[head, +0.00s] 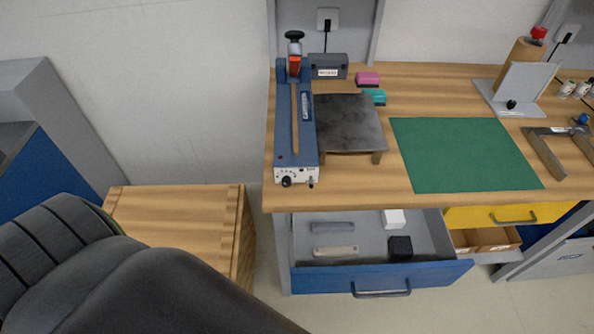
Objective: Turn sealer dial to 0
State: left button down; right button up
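The blue sealer (295,130) stands at the left end of the wooden workbench, its long body running front to back. Its white front panel (297,174) faces me and carries a black dial (286,181) at lower left. The dial's pointer and numbers are too small to read. A small dark knob or switch (311,181) sits to the right of the dial. A red and black handle (294,50) rises at the back of the sealer. Neither of my grippers is in view.
A grey platform (348,122) stands right of the sealer, beside a green mat (462,152). Below, a blue-fronted drawer (425,275) is pulled open with several small items inside. A wooden box (170,215) stands left of the bench. A dark padded shape fills the lower left.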

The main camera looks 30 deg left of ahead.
aim_at(287, 181)
jog(key=u, duration=1.05)
